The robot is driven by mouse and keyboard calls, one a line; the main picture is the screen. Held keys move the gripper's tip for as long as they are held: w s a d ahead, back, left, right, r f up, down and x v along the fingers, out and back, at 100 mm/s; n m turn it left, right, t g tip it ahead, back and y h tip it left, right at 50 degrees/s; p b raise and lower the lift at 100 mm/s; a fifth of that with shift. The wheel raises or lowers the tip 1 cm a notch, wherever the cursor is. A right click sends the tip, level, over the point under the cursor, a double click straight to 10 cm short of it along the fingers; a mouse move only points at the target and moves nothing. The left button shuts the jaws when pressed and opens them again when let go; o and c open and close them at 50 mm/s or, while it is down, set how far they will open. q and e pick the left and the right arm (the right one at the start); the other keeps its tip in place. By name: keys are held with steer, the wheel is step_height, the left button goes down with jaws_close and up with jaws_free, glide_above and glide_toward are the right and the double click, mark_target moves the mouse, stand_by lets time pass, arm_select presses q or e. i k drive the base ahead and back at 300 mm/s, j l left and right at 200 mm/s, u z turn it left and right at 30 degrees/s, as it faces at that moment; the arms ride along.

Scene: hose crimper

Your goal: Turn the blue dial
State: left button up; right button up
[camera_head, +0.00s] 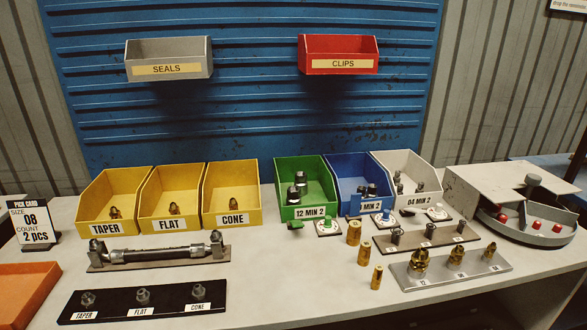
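A small blue dial (386,216) sits on a pale square plate on the bench, just in front of the blue bin (352,172) labelled with "MIN 2". Which way its knob points is too small to tell. Nothing touches the dial. Neither of my grippers is in view.
Brass sleeves (353,232) and a rack of fittings (430,240) stand in front. A grey machine (535,212) is at the right.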

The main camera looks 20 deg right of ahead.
mark_target(385, 218)
steer(key=z, duration=1.25)
